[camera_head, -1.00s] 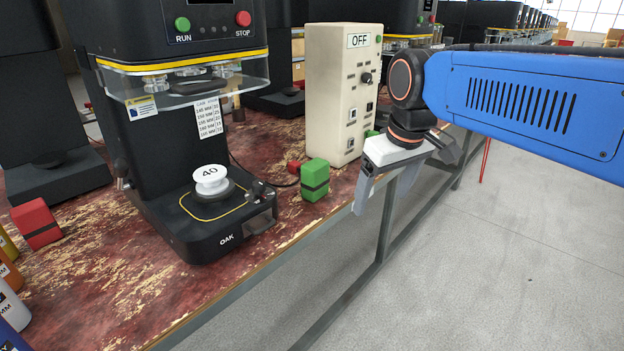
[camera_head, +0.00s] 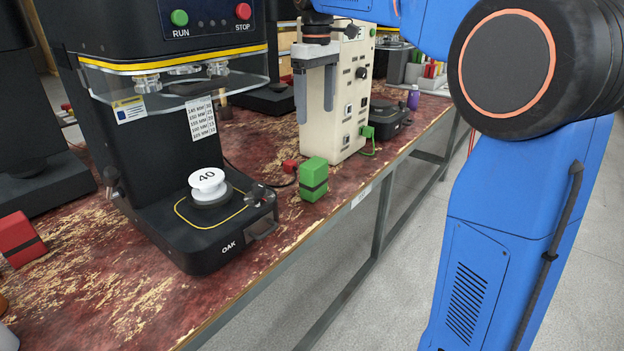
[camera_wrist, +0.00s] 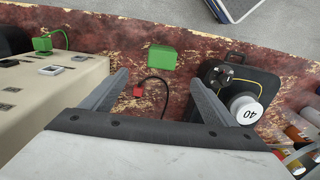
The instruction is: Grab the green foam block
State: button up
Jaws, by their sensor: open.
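The green foam block (camera_head: 313,180) with a dark band stands upright on the worn red bench top, close to its front edge. It also shows in the wrist view (camera_wrist: 161,57), ahead of the fingertips and roughly between their lines. My gripper (camera_head: 315,108) points down above the bench, in front of the beige control box, higher than the block and apart from it. Its two fingers are spread with nothing between them, as the wrist view (camera_wrist: 158,82) also shows.
The beige control box (camera_head: 337,130) stands right behind the block. A small red connector (camera_head: 290,166) with a black cable lies beside the block. A red block (camera_head: 20,240) sits far left.

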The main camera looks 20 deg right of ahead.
aim_at(314, 162)
notch_tip(314, 162, down, 12)
jog(key=shift+r, duration=0.1)
jog(key=shift+s+a+f, duration=0.1)
jog(key=shift+a+f, duration=0.05)
jog(key=shift+f, duration=1.25)
jog(key=shift+a+f, duration=0.1)
jog(key=shift+f, duration=1.25)
jog(key=shift+c, duration=0.2)
jog(key=c, duration=1.1)
